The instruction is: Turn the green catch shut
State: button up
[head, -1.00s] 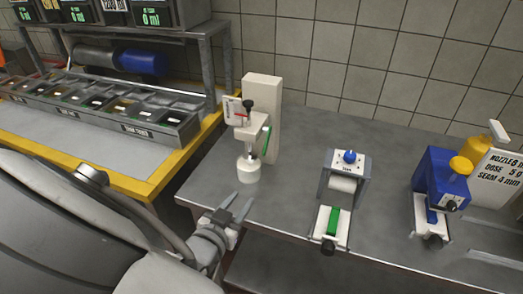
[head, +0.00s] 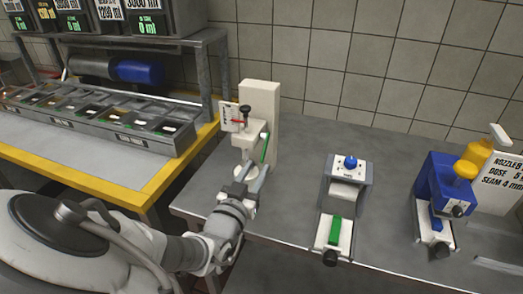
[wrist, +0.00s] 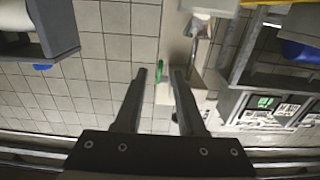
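A green catch (head: 265,147) sits on the right side of the cream upright press (head: 261,105) at the back left of the grey bench. It stands close to upright. In the wrist view the green catch (wrist: 160,72) shows as a small green strip, seen between the fingertips and beyond them. My gripper (head: 250,178) is in front of the press, low beside its base. Its fingers are apart with nothing between them in the wrist view (wrist: 159,76). I cannot tell whether a finger touches the press.
A grey device (head: 346,175) with a blue knob and a green bar (head: 335,231) stands right of the press. A blue device (head: 447,185) stands farther right. A yellow-edged table (head: 150,187) with a bin row is at left. Bare bench lies between press and grey device.

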aim_at(261, 161)
jog(key=x, duration=0.5)
jog(key=shift+w+d+b, duration=0.15)
jog(key=shift+w+b, duration=0.2)
jog(key=shift+w, duration=0.05)
grip_shut()
